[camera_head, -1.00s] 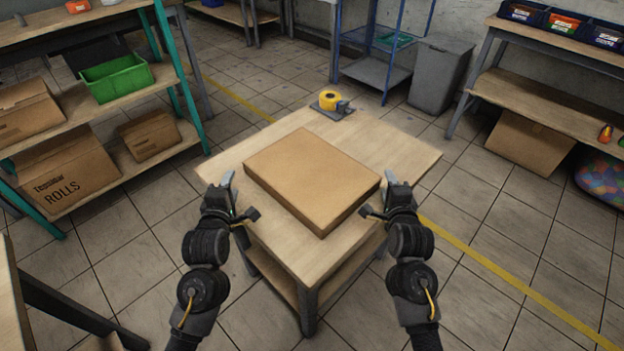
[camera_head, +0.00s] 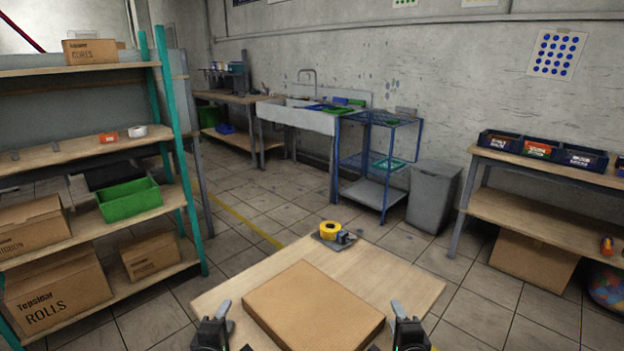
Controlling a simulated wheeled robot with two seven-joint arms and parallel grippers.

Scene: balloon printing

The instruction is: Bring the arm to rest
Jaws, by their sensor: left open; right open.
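My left gripper (camera_head: 213,328) is at the bottom of the head view, left of a closed cardboard box (camera_head: 315,308). My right gripper (camera_head: 408,328) is at the bottom, right of the same box. Both grippers are open and empty, apart from the box. Only their upper ends show; the rest of both arms is below the picture. The box lies flat on a light wooden table (camera_head: 390,270), its near end cut by the picture's lower edge.
A yellow tape dispenser (camera_head: 333,234) stands at the table's far corner. A shelf rack with cartons and a green bin (camera_head: 130,200) is at left. A grey waste bin (camera_head: 433,195) and blue wire rack (camera_head: 378,165) stand behind. A bench (camera_head: 540,212) is at right.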

